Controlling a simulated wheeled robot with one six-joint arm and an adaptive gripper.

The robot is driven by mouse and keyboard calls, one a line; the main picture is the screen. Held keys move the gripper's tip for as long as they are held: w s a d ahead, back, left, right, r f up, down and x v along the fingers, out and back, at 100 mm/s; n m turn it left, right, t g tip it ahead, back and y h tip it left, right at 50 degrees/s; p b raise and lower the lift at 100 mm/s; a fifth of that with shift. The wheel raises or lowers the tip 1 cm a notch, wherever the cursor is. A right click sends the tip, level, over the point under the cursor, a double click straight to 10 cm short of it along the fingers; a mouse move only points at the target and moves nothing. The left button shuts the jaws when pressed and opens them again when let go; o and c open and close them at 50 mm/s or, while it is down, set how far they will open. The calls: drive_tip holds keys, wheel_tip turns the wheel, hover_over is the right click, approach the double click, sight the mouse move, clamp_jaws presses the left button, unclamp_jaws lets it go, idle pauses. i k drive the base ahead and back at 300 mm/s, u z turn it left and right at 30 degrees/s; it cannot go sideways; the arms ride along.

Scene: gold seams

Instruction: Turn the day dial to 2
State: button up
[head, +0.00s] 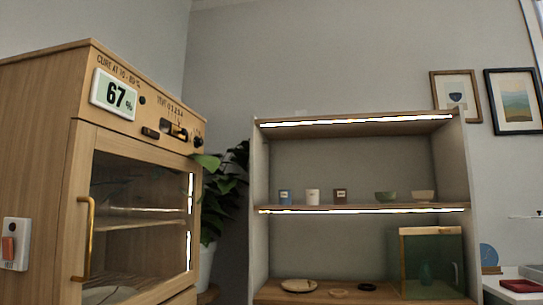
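A wooden curing cabinet (135,180) stands at the left in the head view. Its sloped front panel carries a display (114,95) reading 67 %. To the right of the display are small dark controls: a round black spot (142,100), a dark switch (150,133), a slider (174,129) under a row of numbers, and a black knob (198,141) at the panel's right end. The knob may be the day dial; its markings and setting are too small to read. My gripper is not in view.
The cabinet's glass door with a brass handle (85,238) looks shut. A plug-like switch box (14,245) is on its side. A plant (214,195) stands close to its right. Lit shelves (350,207) behind hold cups and bowls.

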sight(198, 141)
drive_tip(key=z, duration=0.15)
drive_tip(key=i, duration=1.25)
drive_tip(key=u, duration=0.9)
drive_tip(key=i, duration=0.85)
drive_tip(key=u, duration=0.75)
